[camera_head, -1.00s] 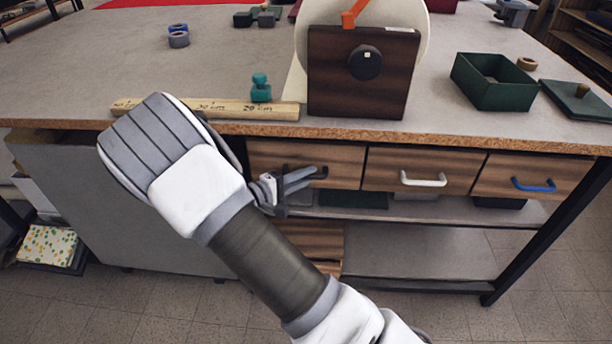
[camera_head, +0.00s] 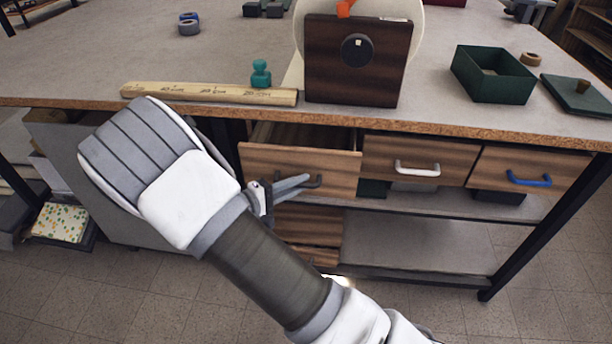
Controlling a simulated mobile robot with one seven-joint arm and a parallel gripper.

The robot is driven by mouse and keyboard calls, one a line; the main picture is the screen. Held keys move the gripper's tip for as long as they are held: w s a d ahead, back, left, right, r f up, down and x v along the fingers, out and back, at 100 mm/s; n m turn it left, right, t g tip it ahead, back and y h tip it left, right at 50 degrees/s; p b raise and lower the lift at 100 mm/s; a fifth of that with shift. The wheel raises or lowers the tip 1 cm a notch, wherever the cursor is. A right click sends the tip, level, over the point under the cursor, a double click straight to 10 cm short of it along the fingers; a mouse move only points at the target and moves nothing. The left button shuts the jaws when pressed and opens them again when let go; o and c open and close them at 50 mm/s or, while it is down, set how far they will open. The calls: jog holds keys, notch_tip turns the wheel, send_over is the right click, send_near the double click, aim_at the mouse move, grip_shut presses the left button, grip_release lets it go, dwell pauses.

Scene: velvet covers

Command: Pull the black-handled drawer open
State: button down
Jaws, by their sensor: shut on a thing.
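The black-handled drawer (camera_head: 335,168) is the left one of three wooden drawers under the bench top. It stands partly open, its front clear of the other two, with a strip of its inside showing. Its black handle (camera_head: 316,182) is partly hidden by my fingers. My gripper (camera_head: 304,182) comes in from the left and is shut on the black handle. My own arm hides the area left of and below the drawer.
The white-handled drawer (camera_head: 418,160) and the blue-handled drawer (camera_head: 530,172) are shut to the right. The bench top (camera_head: 240,60) overhangs them and bears a wooden ruler (camera_head: 210,94), a teal figure (camera_head: 261,74) and a green box (camera_head: 493,76). A shelf (camera_head: 460,203) runs below.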

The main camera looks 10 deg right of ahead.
jog(key=s+a+p, duration=0.1)
jog(key=s+a, duration=0.2)
jog(key=s, duration=0.6)
jog(key=s+a, duration=0.3)
jog(key=s, duration=0.6)
jog(key=shift+s+p, duration=0.3)
jog(key=shift+p, duration=0.05)
jog(key=shift+a, duration=0.1)
jog(key=c, duration=1.1)
grip_release()
jog(key=p+v, duration=0.3)
jog(key=v, duration=1.4)
jog(key=shift+s+a+r, duration=0.1)
jog(key=shift+a+r, duration=0.05)
